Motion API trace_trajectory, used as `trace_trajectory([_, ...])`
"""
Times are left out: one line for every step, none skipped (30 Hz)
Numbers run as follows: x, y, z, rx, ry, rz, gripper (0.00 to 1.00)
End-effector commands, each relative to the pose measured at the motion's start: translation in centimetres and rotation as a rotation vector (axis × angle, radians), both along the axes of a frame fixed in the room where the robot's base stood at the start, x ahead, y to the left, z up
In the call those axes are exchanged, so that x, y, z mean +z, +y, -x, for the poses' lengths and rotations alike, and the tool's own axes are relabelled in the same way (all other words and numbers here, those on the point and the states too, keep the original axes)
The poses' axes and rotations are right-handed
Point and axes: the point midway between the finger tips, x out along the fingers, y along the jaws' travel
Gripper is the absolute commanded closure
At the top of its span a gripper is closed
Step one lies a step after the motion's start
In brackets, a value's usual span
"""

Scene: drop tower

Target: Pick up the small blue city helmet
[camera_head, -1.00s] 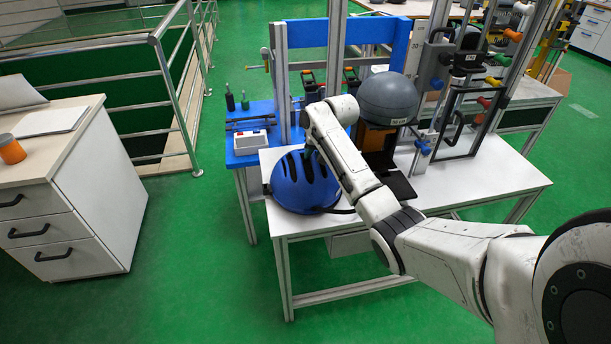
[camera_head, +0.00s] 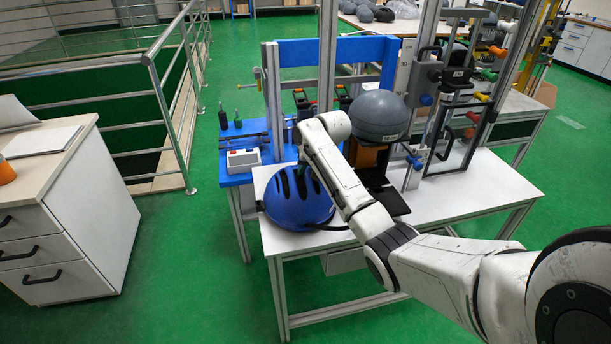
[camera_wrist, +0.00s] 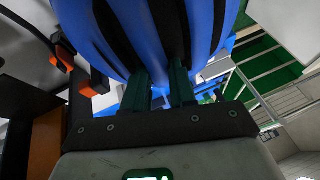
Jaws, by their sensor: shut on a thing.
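The blue city helmet (camera_head: 294,205), with dark vent slots and a dark strap, is at the left end of the white table (camera_head: 455,205). In the head view my gripper (camera_head: 304,168) is at the helmet's upper side, partly hidden by my own arm. In the wrist view the helmet (camera_wrist: 205,30) fills the top of the picture, and the two dark green fingers of my gripper (camera_wrist: 160,85) reach its vented shell. The gripper is shut on the helmet. I cannot tell whether the helmet still touches the table.
A grey ball-shaped headform (camera_head: 378,117) stands close right of my arm. Behind are the tower's metal posts (camera_head: 328,60) and a blue stand with a white switch box (camera_head: 243,160). A drawer cabinet (camera_head: 60,225) stands at left. Green floor lies open between cabinet and table.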

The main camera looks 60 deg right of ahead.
Motion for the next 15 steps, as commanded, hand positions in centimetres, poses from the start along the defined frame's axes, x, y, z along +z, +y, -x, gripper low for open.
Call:
trace_trajectory([0.6, -0.1, -0.1, 0.001, -0.004, 0.003, 1.00])
trace_trajectory([0.8, -0.1, -0.1, 0.002, -0.003, 0.003, 1.00])
trace_trajectory([1.3, 0.0, -0.1, 0.002, -0.003, 0.003, 1.00])
trace_trajectory([1.6, 0.0, -0.2, 0.001, -0.004, 0.004, 1.00])
trace_trajectory([2.0, 0.0, -0.2, 0.002, -0.005, 0.003, 1.00])
trace_trajectory([2.5, 0.0, -0.2, 0.003, -0.004, 0.003, 1.00])
trace_trajectory([2.9, 0.0, -0.1, 0.002, -0.005, 0.003, 1.00])
trace_trajectory([3.2, 0.2, 0.2, 0.001, -0.004, 0.002, 1.00])
trace_trajectory([3.7, 0.4, 0.6, 0.001, -0.005, 0.002, 1.00])
trace_trajectory([4.1, 0.6, 0.9, 0.002, -0.005, 0.002, 1.00])
trace_trajectory([4.6, 0.7, 1.2, 0.001, -0.006, 0.003, 1.00])
trace_trajectory([5.3, 1.0, 1.8, 0.001, -0.006, 0.003, 1.00])
trace_trajectory([5.9, 1.2, 2.2, 0.001, -0.006, 0.003, 1.00])
trace_trajectory([6.5, 1.5, 2.6, 0.001, -0.007, 0.004, 1.00])
trace_trajectory([7.4, 1.8, 3.3, -0.001, -0.008, 0.005, 1.00])
